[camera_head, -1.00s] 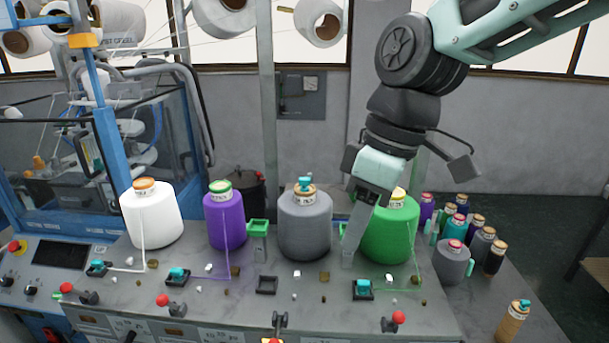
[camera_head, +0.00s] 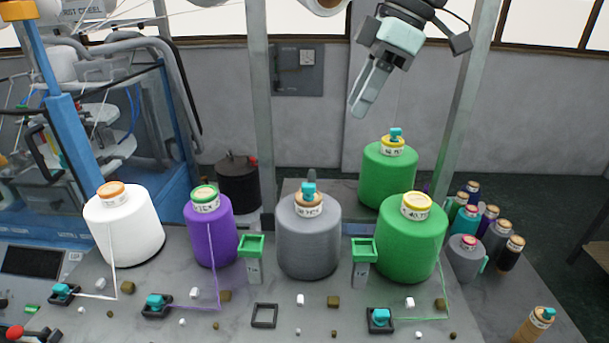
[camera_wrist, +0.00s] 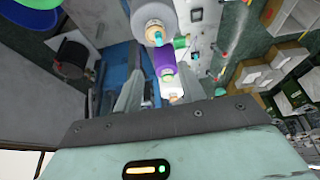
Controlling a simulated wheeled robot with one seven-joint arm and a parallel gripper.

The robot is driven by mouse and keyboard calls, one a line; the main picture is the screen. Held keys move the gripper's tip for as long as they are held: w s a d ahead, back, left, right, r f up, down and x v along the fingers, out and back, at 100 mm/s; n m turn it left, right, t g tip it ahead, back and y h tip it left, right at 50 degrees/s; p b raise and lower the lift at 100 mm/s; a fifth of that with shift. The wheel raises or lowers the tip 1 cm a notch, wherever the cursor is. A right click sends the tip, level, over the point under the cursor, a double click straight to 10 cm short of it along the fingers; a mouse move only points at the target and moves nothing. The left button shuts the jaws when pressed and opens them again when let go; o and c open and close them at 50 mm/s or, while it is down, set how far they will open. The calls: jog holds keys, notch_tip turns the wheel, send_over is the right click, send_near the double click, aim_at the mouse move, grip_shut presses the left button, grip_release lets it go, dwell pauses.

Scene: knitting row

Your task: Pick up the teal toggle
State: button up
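Several small teal toggles are in the head view. One toggle (camera_head: 308,189) stands on top of the grey yarn cone (camera_head: 308,240), and another (camera_head: 396,134) stands on the rear green cone (camera_head: 388,178). Three more sit in dark square frames on the bench: left toggle (camera_head: 61,289), middle toggle (camera_head: 155,301) and right toggle (camera_head: 380,316). My gripper (camera_head: 358,108) is raised in front of the wall, above the cones and apart from them. In the wrist view its fingers (camera_wrist: 170,60) are spread, with nothing held between them. A teal piece on a grey cone (camera_wrist: 157,37) shows beyond them.
A white cone (camera_head: 124,232), a purple cone (camera_head: 211,238) and a front green cone (camera_head: 412,245) stand in the row. Two green-topped posts (camera_head: 252,262) (camera_head: 363,266) stand between cones. An empty square frame (camera_head: 264,304) lies on the bench.

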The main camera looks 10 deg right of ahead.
jog(key=b, duration=0.6)
send_over(310, 184)
jog(key=d, duration=0.3)
notch_tip(310, 184, down, 11)
jog(key=shift+s+a+b+x, duration=0.15)
jog(key=shift+b+x, duration=0.3)
jog(key=shift+x, duration=0.95)
jog(key=shift+s+a+b+x, duration=0.15)
jog(key=shift+b+x, duration=0.3)
jog(key=shift+x, duration=0.9)
jog(key=shift+r, duration=0.2)
grip_shut()
